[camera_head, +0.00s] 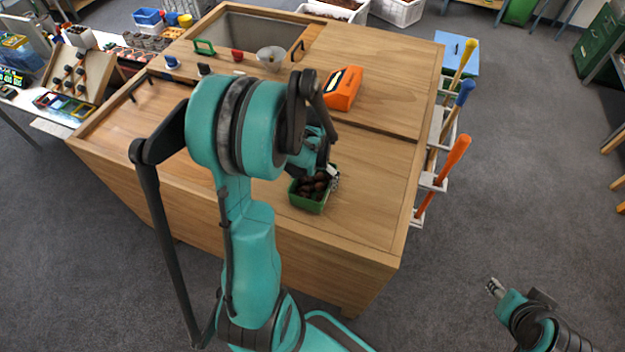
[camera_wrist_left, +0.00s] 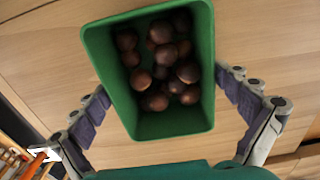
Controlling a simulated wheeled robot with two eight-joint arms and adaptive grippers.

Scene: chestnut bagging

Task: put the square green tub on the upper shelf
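The square green tub (camera_head: 306,200) holds several brown chestnuts and stands on the front part of the wooden counter. It also shows in the left wrist view (camera_wrist_left: 152,128), filling the upper middle. My left gripper (camera_head: 331,175) is at the tub, its hand partly covering the tub's far side. In the left wrist view its two fingers (camera_wrist_left: 163,95) are spread wide, one on each side of the tub, close to its walls; I see no clear grip. My right gripper (camera_head: 494,288) is over the floor at the lower right, far from the tub. No upper shelf can be clearly made out.
The wooden counter (camera_head: 370,205) is bare right of the tub. An orange device (camera_head: 343,88) and a pale bowl (camera_head: 270,57) stand farther back. Long coloured handles (camera_head: 456,160) stand in holders along the counter's right side. My left arm hides part of the counter.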

